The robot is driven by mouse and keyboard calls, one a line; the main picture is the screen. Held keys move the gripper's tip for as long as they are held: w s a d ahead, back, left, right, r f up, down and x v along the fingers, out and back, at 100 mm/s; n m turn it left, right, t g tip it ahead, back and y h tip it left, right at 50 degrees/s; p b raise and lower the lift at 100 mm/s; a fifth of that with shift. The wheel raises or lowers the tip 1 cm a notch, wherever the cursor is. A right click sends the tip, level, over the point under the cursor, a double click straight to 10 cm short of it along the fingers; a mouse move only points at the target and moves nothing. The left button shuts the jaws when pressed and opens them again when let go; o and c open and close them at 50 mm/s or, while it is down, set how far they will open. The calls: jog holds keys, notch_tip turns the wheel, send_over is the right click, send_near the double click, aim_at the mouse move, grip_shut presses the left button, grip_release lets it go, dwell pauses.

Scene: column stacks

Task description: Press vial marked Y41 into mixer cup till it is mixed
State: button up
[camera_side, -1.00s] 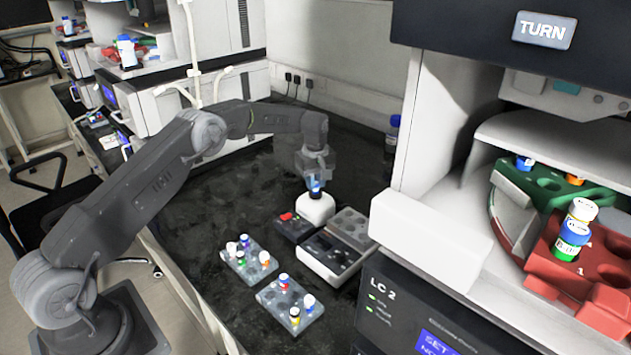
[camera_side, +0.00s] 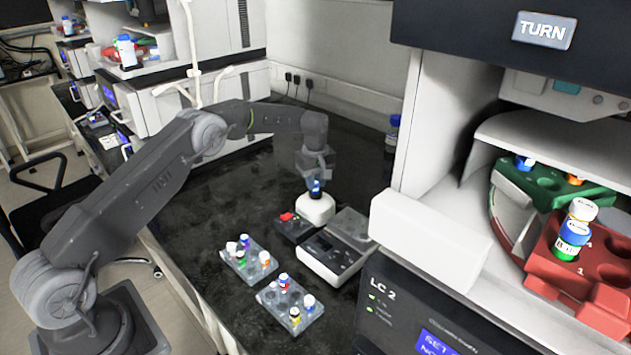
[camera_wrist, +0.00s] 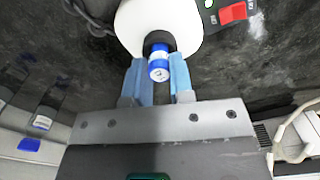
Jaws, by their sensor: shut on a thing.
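A blue-and-white vial (camera_wrist: 158,66) stands at the dark cup (camera_wrist: 160,40) of the white mixer (camera_wrist: 140,18). Its marking is too small to read. My gripper (camera_wrist: 159,72) is shut on this vial, with one blue finger on each side of it. In the side view the blue vial (camera_side: 316,187) is directly over the mixer (camera_side: 316,209), touching its top, and my gripper (camera_side: 316,180) is above it. The vial's lower end is hidden in the cup.
A red switch (camera_wrist: 233,12) is beside the mixer. Two clear racks, a left one (camera_side: 232,262) and a front one (camera_side: 272,298), hold several capped vials. A grey device (camera_side: 328,262) stands close to the mixer. The centrifuge (camera_side: 430,240) stands at the right, with red and green holders.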

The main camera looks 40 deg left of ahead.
jog(key=shift+r, duration=0.1)
dwell(0.3)
jog(key=shift+r, duration=2.9)
